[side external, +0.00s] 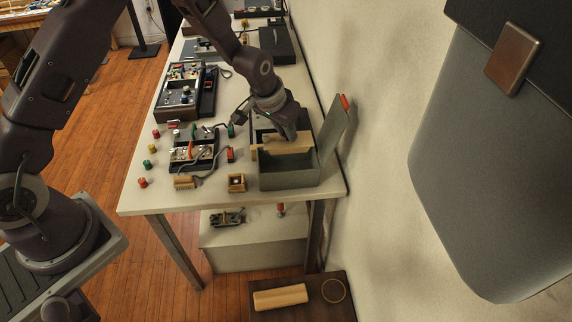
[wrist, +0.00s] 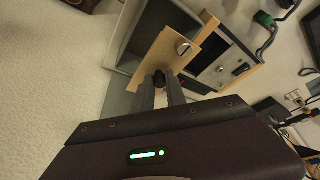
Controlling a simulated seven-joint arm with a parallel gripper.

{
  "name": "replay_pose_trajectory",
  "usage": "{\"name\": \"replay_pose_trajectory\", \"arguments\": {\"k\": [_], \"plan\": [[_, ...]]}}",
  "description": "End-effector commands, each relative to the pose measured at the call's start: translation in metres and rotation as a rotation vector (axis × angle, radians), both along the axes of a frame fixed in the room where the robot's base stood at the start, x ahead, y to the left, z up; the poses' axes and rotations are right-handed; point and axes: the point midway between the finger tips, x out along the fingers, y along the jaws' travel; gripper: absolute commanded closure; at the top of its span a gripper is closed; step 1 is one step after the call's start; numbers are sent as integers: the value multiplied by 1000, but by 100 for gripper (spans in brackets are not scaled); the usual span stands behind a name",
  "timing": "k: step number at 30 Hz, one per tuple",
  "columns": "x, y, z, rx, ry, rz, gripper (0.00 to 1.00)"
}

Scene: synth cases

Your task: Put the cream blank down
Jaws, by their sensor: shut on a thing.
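The cream blank (side external: 285,147) is a pale tan, flat piece. In the side view it lies crosswise under my gripper (side external: 290,134), at the far side of the open grey box (side external: 289,181). In the wrist view the blank (wrist: 163,52) stands out beyond my fingertips (wrist: 161,82), with a slotted silver round on its face. My gripper is shut on it, though the contact is partly hidden. The blank overlaps the grey box (wrist: 126,38) in the wrist view; I cannot tell whether it touches the box.
The box's raised lid (side external: 334,130) stands close to the wall on the right. A small wooden box (side external: 236,183) and a brush (side external: 187,182) lie to its left. The table's front edge has some clear room.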

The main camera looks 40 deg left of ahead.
Motion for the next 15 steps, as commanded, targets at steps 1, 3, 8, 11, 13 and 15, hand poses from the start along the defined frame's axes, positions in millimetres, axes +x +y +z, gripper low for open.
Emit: {"name": "replay_pose_trajectory", "arguments": {"k": [1,3,8,11,13,15], "plan": [[-4,-2,-12,3,5,2,100],[-5,-2,-31,3,4,5,100],[-4,-2,-59,3,1,5,100],[-5,-1,-81,3,3,5,100],[-4,-2,-92,3,2,5,100],[-4,-2,-98,3,0,3,100]]}}
